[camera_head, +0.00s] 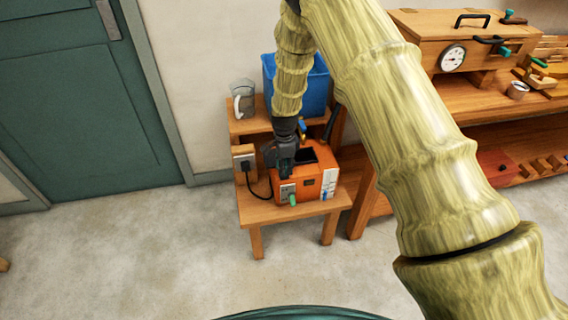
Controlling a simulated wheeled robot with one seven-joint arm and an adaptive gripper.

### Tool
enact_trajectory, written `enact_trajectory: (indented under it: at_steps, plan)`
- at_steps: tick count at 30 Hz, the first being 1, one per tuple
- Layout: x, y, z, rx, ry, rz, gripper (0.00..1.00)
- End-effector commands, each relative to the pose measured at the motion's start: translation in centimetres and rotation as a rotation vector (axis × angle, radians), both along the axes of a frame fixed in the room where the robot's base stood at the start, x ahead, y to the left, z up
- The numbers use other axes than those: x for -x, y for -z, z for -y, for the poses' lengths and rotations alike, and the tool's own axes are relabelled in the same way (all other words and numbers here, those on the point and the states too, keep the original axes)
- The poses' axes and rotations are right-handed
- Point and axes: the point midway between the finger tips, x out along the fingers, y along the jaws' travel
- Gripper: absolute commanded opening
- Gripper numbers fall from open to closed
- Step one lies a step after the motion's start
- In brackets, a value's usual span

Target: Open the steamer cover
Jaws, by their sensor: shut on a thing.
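The steamer appears to be the orange box (312,184) on a small wooden stand, with a dark patch (307,155) on its top and a green knob low on its front. My gripper (286,168) points down at the left part of the steamer's top. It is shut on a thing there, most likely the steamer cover. The fingers hide most of the cover, so its edge and how far it is raised cannot be told.
A blue bin (310,86) and a glass jug (243,98) stand on the shelf behind. A black cord runs from a socket box (244,160) beside the steamer. A wooden bench (470,118) with a gauged wooden box (440,45) is at right. Floor in front is clear.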

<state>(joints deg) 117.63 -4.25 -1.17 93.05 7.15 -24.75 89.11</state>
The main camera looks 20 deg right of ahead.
Motion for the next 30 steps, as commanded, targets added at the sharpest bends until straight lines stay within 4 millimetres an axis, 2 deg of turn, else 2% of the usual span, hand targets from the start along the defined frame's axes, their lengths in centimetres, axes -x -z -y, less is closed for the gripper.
enact_trajectory:
  at_steps: [9,10,13,23,26,30]
  plan:
    - [-0.1,-0.1,0.1,-0.001,0.005,0.003,0.0]
    - [-0.1,-0.1,0.1,-0.001,0.005,0.003,0.3]
    - [-0.1,-0.1,0.1,-0.001,0.005,0.003,0.47]
    - [0.0,-0.1,0.1,0.0,0.004,0.001,0.47]
    - [-0.1,-0.6,0.1,0.0,0.004,0.002,0.47]
    - [-0.1,-2.3,0.1,0.0,0.005,0.003,0.47]
